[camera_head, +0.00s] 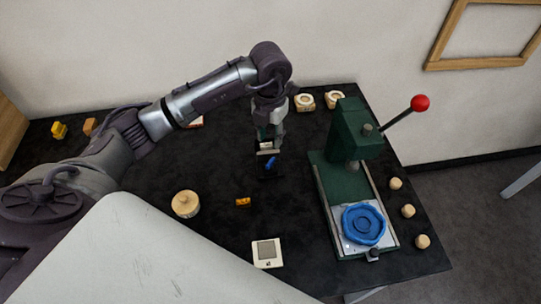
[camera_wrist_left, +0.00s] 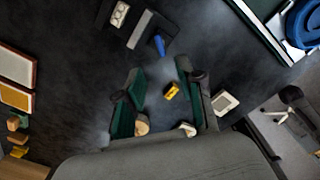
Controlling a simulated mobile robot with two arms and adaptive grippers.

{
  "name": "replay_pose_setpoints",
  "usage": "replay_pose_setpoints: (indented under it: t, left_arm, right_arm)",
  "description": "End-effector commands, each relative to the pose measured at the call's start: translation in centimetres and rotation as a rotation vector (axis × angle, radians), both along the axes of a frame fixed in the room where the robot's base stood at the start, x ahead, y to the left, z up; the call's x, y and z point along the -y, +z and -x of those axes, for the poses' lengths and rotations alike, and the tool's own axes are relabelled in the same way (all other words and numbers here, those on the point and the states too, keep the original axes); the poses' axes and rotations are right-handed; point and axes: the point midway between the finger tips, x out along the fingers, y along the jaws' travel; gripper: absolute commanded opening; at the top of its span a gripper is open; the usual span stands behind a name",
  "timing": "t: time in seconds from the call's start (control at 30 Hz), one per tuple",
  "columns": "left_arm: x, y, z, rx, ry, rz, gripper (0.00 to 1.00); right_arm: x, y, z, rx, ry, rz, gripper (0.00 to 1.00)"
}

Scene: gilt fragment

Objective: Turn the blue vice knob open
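The blue vice knob (camera_head: 271,162) is a small blue piece on the front of a dark little vice (camera_head: 267,173) with pale grey parts, near the middle of the table. In the left wrist view the knob (camera_wrist_left: 159,44) shows ahead of the fingertips, at the lower right of the vice (camera_wrist_left: 139,29). My left gripper (camera_head: 268,138) is above and close to the vice, covering part of it in the head view. Contact with the vice cannot be told. My right gripper is not seen.
A green press (camera_head: 347,180) with a red-tipped lever and a blue ring (camera_head: 363,224) stands to the right. A round wooden box (camera_head: 186,204), a small orange block (camera_head: 243,201) and a white square device (camera_head: 267,253) lie in front. Wooden balls (camera_head: 408,211) line the right edge.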

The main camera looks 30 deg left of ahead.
Motion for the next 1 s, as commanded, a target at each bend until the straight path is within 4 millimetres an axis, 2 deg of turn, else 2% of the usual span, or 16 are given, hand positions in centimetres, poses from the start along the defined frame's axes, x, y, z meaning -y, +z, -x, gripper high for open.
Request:
replay_pose_setpoints:
  t: [0.1,0.3,0.5,0.67,0.9,0.93,1.0]
  left_arm:
    - [0.1,-2.5,0.2,-0.007,-0.001,0.002,0.38]
    - [0.1,-6.6,0.1,-0.005,0.000,0.002,0.38]
    - [0.1,-9.3,0.0,-0.002,-0.001,0.004,0.38]
    - [0.1,-10.2,0.0,-0.001,-0.003,0.002,0.38]
    - [0.1,-10.3,0.0,0.000,-0.003,0.003,0.38]
    - [0.1,-10.3,0.0,0.000,-0.003,0.003,0.36]
    - [0.1,-10.3,0.0,0.000,-0.003,0.003,0.24]
  right_arm:
    - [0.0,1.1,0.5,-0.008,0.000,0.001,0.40]
    - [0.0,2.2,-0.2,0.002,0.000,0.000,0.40]
    - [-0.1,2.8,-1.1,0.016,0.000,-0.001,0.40]
    - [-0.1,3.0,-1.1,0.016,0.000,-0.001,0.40]
    - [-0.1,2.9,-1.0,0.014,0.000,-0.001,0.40]
    - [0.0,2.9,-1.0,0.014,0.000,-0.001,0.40]
    - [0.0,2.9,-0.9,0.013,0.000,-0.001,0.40]
